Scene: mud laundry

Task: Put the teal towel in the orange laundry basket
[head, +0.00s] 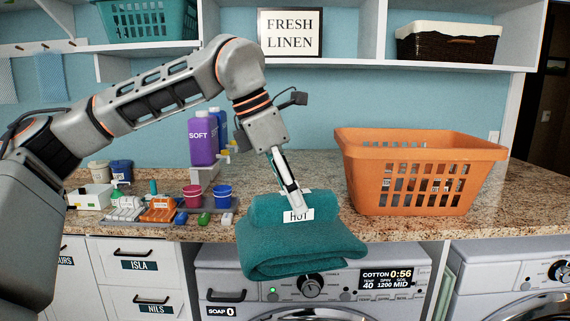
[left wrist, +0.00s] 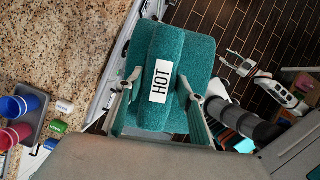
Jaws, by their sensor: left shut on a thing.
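The teal towel (head: 300,247) is folded, with a white tag reading HOT, and hangs in front of the counter edge, before the washer. My left gripper (head: 292,200) is shut on it from above. In the left wrist view the towel (left wrist: 160,80) lies between the two fingers (left wrist: 160,92), with the floor beyond. The orange laundry basket (head: 408,178) stands upright on the counter, right of and behind the towel, apart from it. Its inside bottom is hidden.
The granite counter (head: 278,182) is clear left of the basket. Red and blue cups (head: 206,197), bottles (head: 203,140) and small items stand further left. A washer (head: 310,272) is below the counter. A shelf (head: 350,62) with a dark wicker basket (head: 447,44) runs above.

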